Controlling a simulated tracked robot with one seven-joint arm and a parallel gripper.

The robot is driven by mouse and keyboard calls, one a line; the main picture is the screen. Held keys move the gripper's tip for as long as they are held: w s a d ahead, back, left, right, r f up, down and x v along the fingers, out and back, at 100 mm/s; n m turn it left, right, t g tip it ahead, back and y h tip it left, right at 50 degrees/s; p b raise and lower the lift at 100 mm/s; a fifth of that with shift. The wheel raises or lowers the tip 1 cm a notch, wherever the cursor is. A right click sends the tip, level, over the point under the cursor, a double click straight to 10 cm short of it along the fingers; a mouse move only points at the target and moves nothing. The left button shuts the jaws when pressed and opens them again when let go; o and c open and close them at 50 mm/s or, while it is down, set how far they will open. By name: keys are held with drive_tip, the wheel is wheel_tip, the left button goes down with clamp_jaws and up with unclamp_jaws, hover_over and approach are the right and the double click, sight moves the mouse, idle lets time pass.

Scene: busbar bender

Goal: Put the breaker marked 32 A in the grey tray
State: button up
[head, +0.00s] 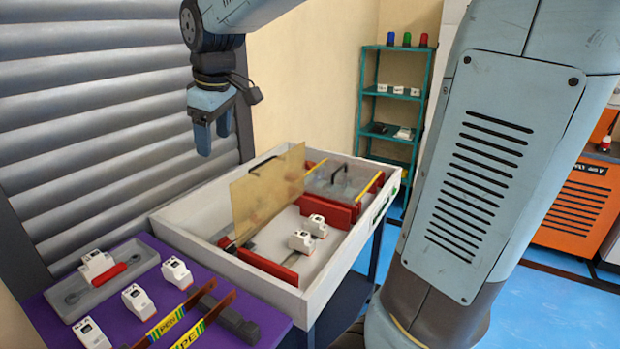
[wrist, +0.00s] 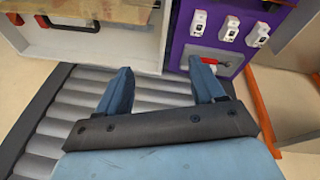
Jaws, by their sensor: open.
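The grey tray (head: 128,279) lies on the purple table at the left. A white breaker-like piece (head: 97,264) and a red-handled item (head: 108,274) are in or over it. Three white breakers stand on the purple table: one (head: 177,272) right of the tray, one (head: 137,300) nearer, one (head: 90,333) at the front. Two more breakers, one (head: 301,242) and another (head: 316,226), stand in the white box. I cannot read 32 A on any. My gripper (head: 213,138) is open and empty, above and behind the box's left end. The wrist view shows it (wrist: 162,85) over the shutter.
A wooden panel (head: 268,190) with a black handle stands up across the white box (head: 190,240). A clear cover (head: 340,185) with a handle is at its far end. Striped bars (head: 185,318) lie on the table. A grey shutter (head: 90,100) is close at left.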

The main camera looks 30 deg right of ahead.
drive_tip(key=s+d+f+m+t, duration=0.1)
drive_tip(key=s+d+m, duration=0.3)
drive_tip(key=s, duration=0.5)
drive_tip(key=s+d+f+m+t, duration=0.1)
drive_tip(key=s+d+f+m, duration=0.2)
drive_tip(key=s, duration=0.7)
drive_tip(key=d+m, duration=0.2)
drive_tip(key=d, duration=0.2)
drive_tip(key=shift+s+d+m+h, duration=0.15)
drive_tip(key=shift+d+m+h, duration=0.15)
drive_tip(key=shift+d+h, duration=0.1)
